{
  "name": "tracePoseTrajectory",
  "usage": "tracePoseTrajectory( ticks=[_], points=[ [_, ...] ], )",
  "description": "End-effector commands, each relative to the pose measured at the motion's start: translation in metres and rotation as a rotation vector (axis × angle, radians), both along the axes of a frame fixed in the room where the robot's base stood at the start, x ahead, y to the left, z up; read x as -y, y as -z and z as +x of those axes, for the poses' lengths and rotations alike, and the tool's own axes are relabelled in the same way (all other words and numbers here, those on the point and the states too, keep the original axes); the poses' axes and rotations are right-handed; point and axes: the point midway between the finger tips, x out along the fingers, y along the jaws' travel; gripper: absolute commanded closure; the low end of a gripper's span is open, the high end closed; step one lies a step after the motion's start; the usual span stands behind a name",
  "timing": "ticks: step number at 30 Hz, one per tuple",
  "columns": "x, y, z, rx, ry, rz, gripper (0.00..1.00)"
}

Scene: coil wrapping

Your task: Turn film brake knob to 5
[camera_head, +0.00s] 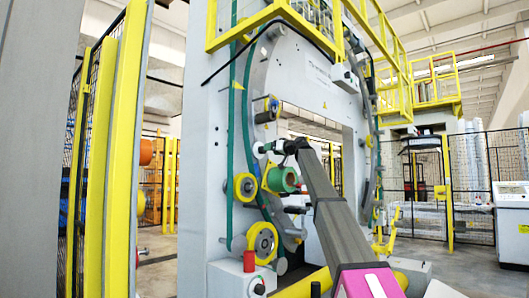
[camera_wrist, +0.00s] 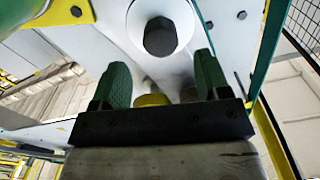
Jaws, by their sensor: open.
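A dark knob (camera_wrist: 160,37) with a faceted, roughly hexagonal face sits on a pale round base in the upper middle of the wrist view. It is probably the film brake knob; no scale or number can be read. My gripper (camera_wrist: 160,75) has its two green fingers spread wide, with nothing held between them. The knob shows just beyond the fingertips, between their lines, and looks apart from both. In the head view my gripper (camera_head: 276,147) is at the end of my outstretched arm, close to the ring of the wrapping machine. The knob cannot be made out clearly there.
The grey machine ring (camera_head: 240,130) carries a green film roll (camera_head: 282,179) just below my gripper and yellow-rimmed rollers (camera_head: 262,241) lower down. A yellow guard post (camera_head: 125,150) stands at the left. A red button (camera_head: 249,261) is on a box below.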

Motion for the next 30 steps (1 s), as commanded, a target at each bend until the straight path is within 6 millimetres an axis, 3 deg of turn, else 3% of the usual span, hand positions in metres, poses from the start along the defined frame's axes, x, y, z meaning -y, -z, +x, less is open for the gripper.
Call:
tracePoseTrajectory(
  ticks=[9, 20, 24, 25, 30],
  points=[
    [-0.041, -0.001, 0.033, 0.0, -0.001, 0.0, 0.31],
    [-0.046, 0.0, 0.036, 0.0, 0.0, 0.0, 0.31],
    [-0.046, 0.0, 0.036, 0.0, 0.0, 0.0, 0.76],
    [-0.046, 0.0, 0.036, 0.0, 0.0, 0.0, 0.8],
    [-0.046, 0.0, 0.036, -0.002, 0.0, 0.002, 0.8]
  ],
)
